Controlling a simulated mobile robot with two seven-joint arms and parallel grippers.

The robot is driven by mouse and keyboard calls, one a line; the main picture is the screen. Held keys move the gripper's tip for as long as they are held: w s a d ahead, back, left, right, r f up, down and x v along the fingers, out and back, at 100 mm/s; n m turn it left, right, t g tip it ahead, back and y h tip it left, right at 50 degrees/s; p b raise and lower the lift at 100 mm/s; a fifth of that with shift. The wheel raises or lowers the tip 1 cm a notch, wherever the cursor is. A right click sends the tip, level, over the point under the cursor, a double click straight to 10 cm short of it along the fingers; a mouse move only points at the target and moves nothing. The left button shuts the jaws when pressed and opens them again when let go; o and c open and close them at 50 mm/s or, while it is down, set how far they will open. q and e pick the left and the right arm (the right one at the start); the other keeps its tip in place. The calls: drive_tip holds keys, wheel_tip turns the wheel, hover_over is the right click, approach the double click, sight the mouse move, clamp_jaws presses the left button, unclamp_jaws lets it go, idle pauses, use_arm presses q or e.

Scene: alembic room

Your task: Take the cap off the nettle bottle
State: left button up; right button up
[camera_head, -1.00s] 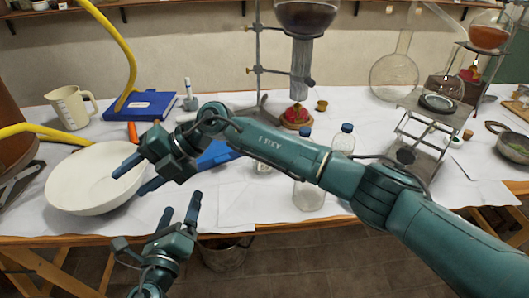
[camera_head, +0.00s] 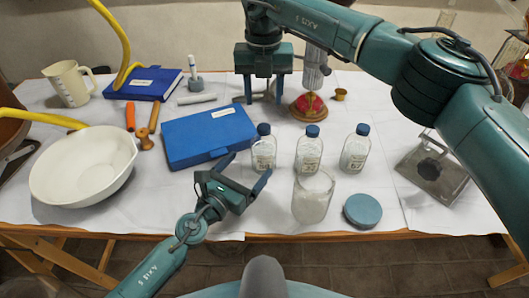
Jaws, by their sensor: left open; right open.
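Three small clear glass bottles with blue caps stand upright in a row: a left bottle (camera_head: 264,157), a middle bottle (camera_head: 309,157) and a right bottle (camera_head: 354,158). Their labels are too small to read, so I cannot tell which is nettle. All three caps are on. My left gripper (camera_head: 247,172) is open and empty, just in front and left of the left bottle; I cannot tell if it touches it. My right gripper (camera_head: 263,98) is open and empty, pointing down behind the left bottle, above the back of the table.
A glass jar (camera_head: 313,198) and a round blue lid (camera_head: 362,211) lie in front of the bottles. A blue box (camera_head: 207,135) is to their left, a red-topped round object (camera_head: 308,107) behind. A white bowl (camera_head: 84,168) stands far left. A metal plate (camera_head: 433,172) is at right.

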sight(257, 156)
use_arm(q)
drive_tip(key=x, duration=0.7)
drive_tip(key=shift+w+d, duration=0.25)
drive_tip(key=shift+w, duration=0.1)
drive_tip(key=shift+c, duration=0.6)
